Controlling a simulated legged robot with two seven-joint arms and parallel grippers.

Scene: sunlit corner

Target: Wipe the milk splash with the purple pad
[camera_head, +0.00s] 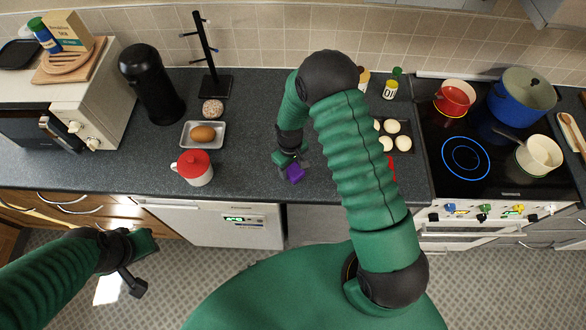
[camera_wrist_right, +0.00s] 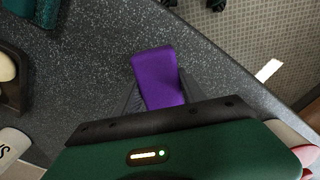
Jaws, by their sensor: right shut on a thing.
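The purple pad (camera_head: 295,174) is held in my right gripper (camera_head: 290,163), low over the dark speckled worktop near its front edge. The right wrist view shows the pad (camera_wrist_right: 158,78) between the two fingers, with its far end sticking out past them. I cannot tell whether the pad touches the worktop. No milk splash can be made out in either view; my right arm covers part of the worktop. My left gripper (camera_head: 133,282) hangs over the floor in front of the cabinets, and its finger opening is not clear.
A red-lidded white mug (camera_head: 195,168) and a tray (camera_head: 187,140) with a brown, egg-shaped item stand left of the pad. A mug tree (camera_head: 215,85) and a black flask (camera_head: 152,88) stand behind. Pale round items lie right of my arm, before the hob (camera_head: 462,185) with pots.

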